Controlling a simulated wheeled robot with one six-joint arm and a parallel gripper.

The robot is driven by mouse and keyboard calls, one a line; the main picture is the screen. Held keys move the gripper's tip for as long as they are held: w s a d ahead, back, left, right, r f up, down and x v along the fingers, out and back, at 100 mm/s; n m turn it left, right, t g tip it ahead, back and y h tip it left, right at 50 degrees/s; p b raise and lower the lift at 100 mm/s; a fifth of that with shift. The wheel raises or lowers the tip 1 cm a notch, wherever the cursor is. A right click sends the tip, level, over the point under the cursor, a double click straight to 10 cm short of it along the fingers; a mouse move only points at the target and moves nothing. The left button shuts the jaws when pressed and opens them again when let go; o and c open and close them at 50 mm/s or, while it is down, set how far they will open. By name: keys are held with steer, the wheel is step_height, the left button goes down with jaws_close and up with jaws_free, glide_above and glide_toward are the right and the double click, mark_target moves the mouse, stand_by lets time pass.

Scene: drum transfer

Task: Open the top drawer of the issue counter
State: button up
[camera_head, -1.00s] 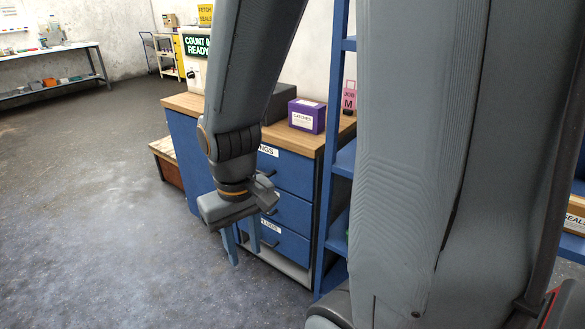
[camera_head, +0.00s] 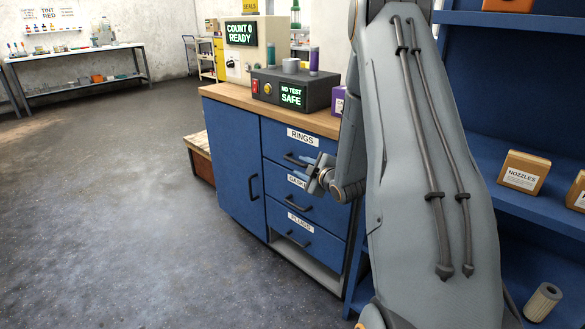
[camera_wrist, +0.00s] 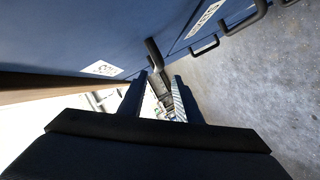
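The blue issue counter (camera_head: 228,160) has a wooden top and a column of drawers. Its top drawer (camera_head: 275,147), labelled RINGS, looks flush with the front. The drawer's dark bar handle (camera_head: 293,160) shows just left of my gripper (camera_head: 314,170) in the head view. In the wrist view, my gripper (camera_wrist: 158,80) is open, with two fingers apart. The top handle (camera_wrist: 154,54) lies just ahead of the fingertips, roughly in line with the gap. Whether it is between them or touching, I cannot tell. The RINGS label (camera_wrist: 102,69) is beside it.
Lower drawers have their own handles, the middle one (camera_head: 297,206) and the PLUGS one (camera_head: 300,223). A test box (camera_head: 290,88) stands on the counter. Blue shelving (camera_head: 545,206) is close at the right. The floor in front of the counter is open.

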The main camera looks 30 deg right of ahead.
mark_target(296, 163)
steer(key=shift+w+d+f, duration=0.15)
steer(key=shift+w+d, duration=0.05)
steer(key=shift+w, duration=0.2)
steer(key=shift+x, duration=3.55)
jaws_close()
